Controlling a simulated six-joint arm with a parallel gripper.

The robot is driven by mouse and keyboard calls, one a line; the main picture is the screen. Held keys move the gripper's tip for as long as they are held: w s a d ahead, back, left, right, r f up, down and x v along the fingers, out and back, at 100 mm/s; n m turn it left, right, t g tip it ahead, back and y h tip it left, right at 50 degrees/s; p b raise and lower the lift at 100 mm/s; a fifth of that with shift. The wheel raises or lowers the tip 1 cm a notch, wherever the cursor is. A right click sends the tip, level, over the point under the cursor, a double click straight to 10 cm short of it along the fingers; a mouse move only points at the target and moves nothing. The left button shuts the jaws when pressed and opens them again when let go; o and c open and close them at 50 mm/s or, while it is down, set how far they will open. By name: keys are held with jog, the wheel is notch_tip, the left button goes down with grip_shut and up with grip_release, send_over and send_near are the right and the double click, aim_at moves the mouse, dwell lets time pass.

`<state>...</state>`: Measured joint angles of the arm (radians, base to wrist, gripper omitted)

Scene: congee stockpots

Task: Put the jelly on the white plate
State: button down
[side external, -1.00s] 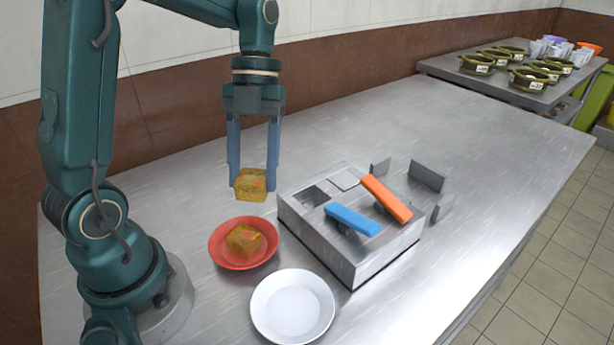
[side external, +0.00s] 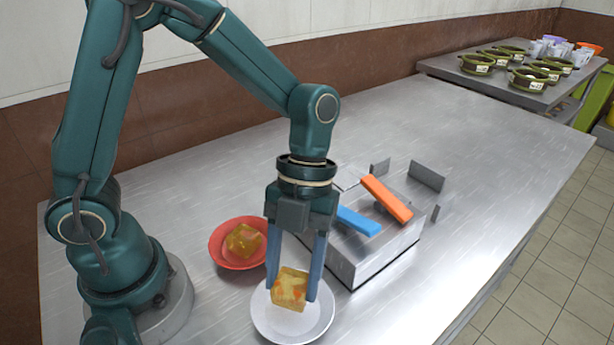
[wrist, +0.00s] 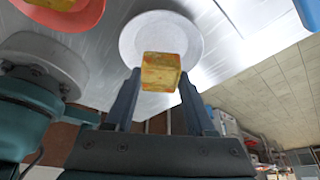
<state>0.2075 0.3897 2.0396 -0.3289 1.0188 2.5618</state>
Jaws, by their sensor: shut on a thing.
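A yellow-orange jelly block (side external: 289,289) is held between the two blue fingers of my gripper (side external: 301,292). It also shows in the wrist view (wrist: 160,71), between the fingertips. The white plate (side external: 322,327) lies on the steel table below, and the jelly appears over it in both views. Whether the jelly touches the plate cannot be told. A second jelly block (side external: 242,240) sits in the red bowl (side external: 222,256), left of my gripper. The white plate (wrist: 190,30) is partly hidden behind the held jelly in the wrist view.
A metal box (side external: 372,262) with a blue handle (side external: 358,221) and an orange handle (side external: 386,198) stands just right of my gripper. Green pots (side external: 478,64) stand on a far table. The steel table is clear toward the back right.

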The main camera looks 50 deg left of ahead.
aim_at(293, 291)
jog(key=shift+f, duration=1.8)
jog(key=shift+c, duration=1.2)
grip_release()
jog(key=shift+f, duration=0.1)
